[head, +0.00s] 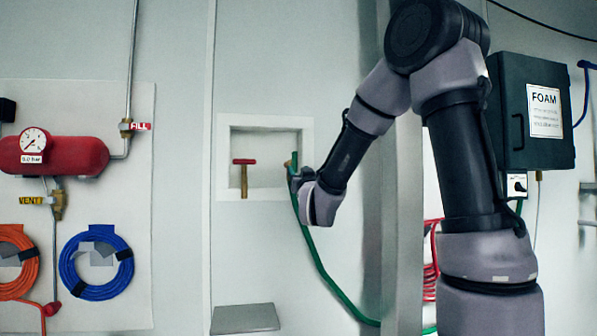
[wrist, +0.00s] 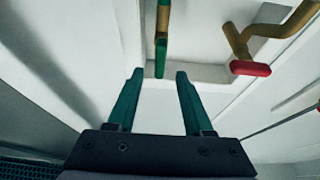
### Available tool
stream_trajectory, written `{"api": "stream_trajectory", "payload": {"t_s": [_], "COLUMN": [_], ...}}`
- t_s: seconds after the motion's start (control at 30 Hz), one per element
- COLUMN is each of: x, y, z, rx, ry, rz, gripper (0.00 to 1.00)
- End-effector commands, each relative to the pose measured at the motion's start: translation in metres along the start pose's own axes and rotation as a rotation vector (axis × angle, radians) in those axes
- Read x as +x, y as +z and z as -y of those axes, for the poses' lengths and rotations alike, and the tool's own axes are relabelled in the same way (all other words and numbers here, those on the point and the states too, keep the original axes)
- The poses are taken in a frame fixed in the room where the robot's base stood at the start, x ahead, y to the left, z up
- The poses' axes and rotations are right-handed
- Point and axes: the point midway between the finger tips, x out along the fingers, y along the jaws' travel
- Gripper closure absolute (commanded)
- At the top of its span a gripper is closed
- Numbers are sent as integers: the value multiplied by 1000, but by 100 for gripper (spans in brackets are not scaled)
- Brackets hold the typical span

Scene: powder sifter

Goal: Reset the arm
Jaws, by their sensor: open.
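My gripper shows in the wrist view (wrist: 160,76) with its two green fingers apart and nothing between them. Ahead of the fingertips is a brass fitting (wrist: 163,18) with a green end (wrist: 160,58); it looks apart from the fingers. In the head view my arm reaches from the right to a recessed wall niche (head: 222,160). Its wrist is beside the top of a green hose (head: 318,262), and the fingers are mostly hidden there.
A brass valve with a red T-handle (head: 244,162) stands in the niche, left of my wrist; it also shows in the wrist view (wrist: 250,68). A grey ledge (head: 245,318) is below. A dark FOAM box (head: 510,110) hangs at right. A red tank (head: 75,156) and coiled hoses (head: 97,290) are at left.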

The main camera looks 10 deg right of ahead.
Motion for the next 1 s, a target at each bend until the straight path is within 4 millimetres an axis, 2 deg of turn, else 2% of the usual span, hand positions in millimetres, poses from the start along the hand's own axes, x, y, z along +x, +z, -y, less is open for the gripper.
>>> {"api": "stream_trajectory", "payload": {"t_s": [0.37,0.57,0.77,0.87,1.0], "x": [-1,-20,-70,-104,-162], "y": [-1,-4,2,4,7], "z": [-2,-14,-29,-37,-46], "rx": [10,77,160,200,257], "ry": [0,-1,9,21,45], "rz": [22,200,482,627,832], "gripper": [49,49,49,49,49]}}
